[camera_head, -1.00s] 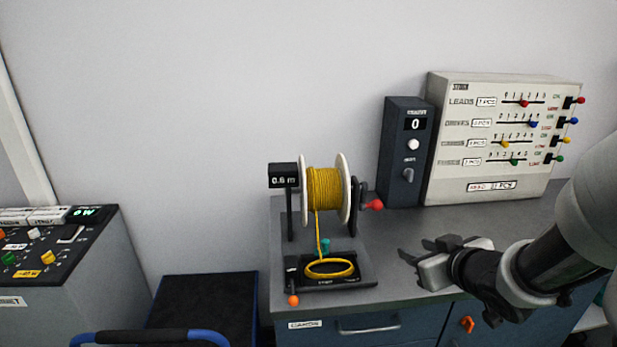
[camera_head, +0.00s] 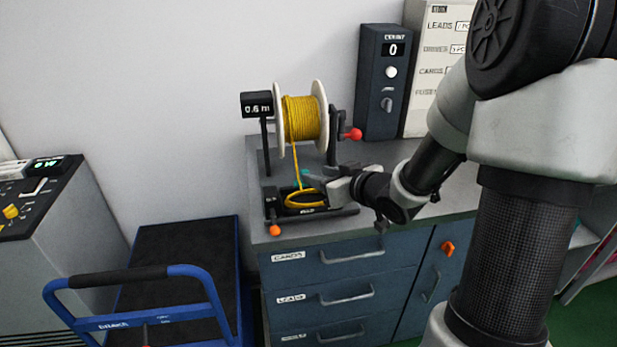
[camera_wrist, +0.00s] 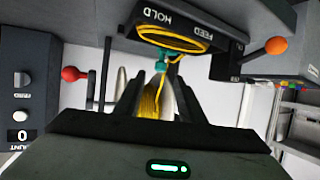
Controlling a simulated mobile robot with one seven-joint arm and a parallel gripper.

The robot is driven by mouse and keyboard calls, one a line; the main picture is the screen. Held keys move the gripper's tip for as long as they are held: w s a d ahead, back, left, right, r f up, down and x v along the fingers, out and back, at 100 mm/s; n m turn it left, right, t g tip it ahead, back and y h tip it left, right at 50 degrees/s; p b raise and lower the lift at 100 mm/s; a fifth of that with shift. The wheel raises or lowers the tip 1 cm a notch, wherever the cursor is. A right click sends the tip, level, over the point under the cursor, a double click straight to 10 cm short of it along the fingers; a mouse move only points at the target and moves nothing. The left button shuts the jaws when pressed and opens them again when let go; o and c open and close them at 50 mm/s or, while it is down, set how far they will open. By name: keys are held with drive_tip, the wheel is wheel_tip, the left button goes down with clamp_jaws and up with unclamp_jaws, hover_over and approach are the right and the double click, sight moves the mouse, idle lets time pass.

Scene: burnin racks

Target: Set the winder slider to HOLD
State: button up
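The winder holds a white-flanged spool (camera_head: 303,120) of yellow cord above a dark base (camera_head: 333,213). A loop of yellow cord (camera_head: 306,200) lies on the base. In the wrist view the base carries the word HOLD (camera_wrist: 158,17) to the left and FEED (camera_wrist: 208,36) to the right. A small teal knob (camera_wrist: 161,66), apparently the slider, stands beside the cord loop; it also shows in the head view (camera_head: 306,172). My gripper (camera_wrist: 158,82) is open, its fingers apart, with the knob just beyond the tips. I cannot tell whether they touch it.
A red crank knob (camera_head: 354,134) sticks out right of the spool, and an orange ball lever (camera_head: 275,230) at the base's front left. A dark counter box (camera_head: 382,85) reads 0. A blue-handled cart (camera_head: 190,275) stands left of the drawer cabinet (camera_head: 330,262).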

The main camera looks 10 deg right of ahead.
hover_over(309, 193)
wheel_tip(309, 193, down, 2)
drive_tip(key=shift+f+b, duration=0.1)
drive_tip(key=shift+b, duration=0.3)
clamp_jaws()
